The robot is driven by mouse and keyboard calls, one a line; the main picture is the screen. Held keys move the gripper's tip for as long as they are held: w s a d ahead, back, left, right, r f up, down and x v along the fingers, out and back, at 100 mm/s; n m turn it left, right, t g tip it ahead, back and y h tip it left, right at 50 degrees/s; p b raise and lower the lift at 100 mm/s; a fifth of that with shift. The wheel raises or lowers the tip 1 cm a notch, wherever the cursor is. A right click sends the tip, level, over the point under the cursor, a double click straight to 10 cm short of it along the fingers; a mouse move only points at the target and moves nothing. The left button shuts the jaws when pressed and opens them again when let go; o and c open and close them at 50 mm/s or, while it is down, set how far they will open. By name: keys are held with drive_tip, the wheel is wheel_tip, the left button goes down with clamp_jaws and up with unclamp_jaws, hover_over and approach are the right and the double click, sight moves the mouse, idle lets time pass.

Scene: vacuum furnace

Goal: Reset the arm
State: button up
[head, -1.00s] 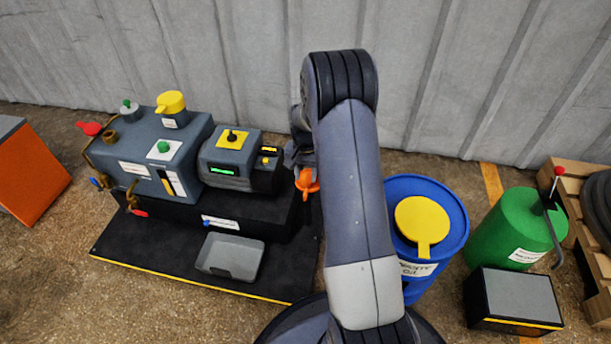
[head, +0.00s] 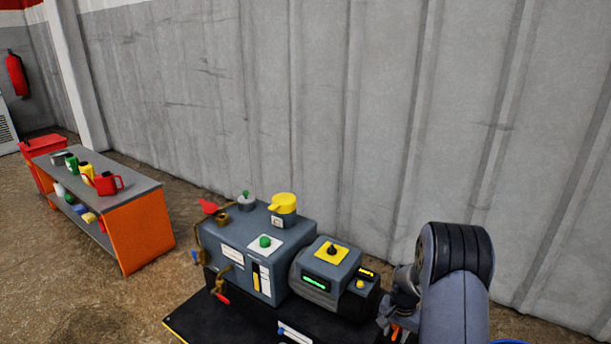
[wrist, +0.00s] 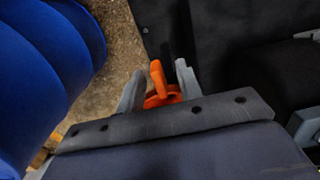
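My gripper (wrist: 160,88) shows in the wrist view with its two grey fingers spread apart. An orange piece (wrist: 158,90) with an upright tab shows between the fingers; I cannot tell whether they touch it. In the head view my gripper (head: 385,318) is at the lower right, beside the end of the pump motor (head: 322,280). The orange piece shows there as a small patch (head: 396,331). My arm's elbow hides part of the area to the right, and the lower arm runs out of the picture.
The grey pump (head: 240,250) stands left of the motor on a dark base plate, close to the ribbed wall (head: 330,110). An orange-sided bench (head: 140,230) with cans stands at the left. Floor is clear between bench and pump. A blue drum (wrist: 45,75) fills the wrist view's left.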

drive_tip(key=shift+f, duration=0.85)
drive_tip(key=shift+r, duration=0.4)
wheel_tip(320, 180, up, 11)
drive_tip(key=p, duration=0.4)
drive_tip(key=shift+p, duration=0.4)
wheel_tip(320, 180, down, 12)
drive_tip(key=b, duration=0.5)
drive_tip(key=shift+r, duration=0.2)
wheel_tip(320, 180, up, 9)
drive_tip(key=p, duration=0.6)
drive_tip(key=s+a+r+n+p, duration=0.1)
drive_tip(key=s+a+r+n, duration=0.1)
drive_tip(key=a+r, duration=0.2)
drive_tip(key=s+a+r+n+p, duration=0.1)
drive_tip(key=a+r+n, duration=0.1)
drive_tip(key=r, duration=0.6)
drive_tip(key=shift+s+a+r+n, duration=0.15)
drive_tip(key=shift+s+a+n, duration=0.25)
drive_tip(key=shift+a, duration=0.45)
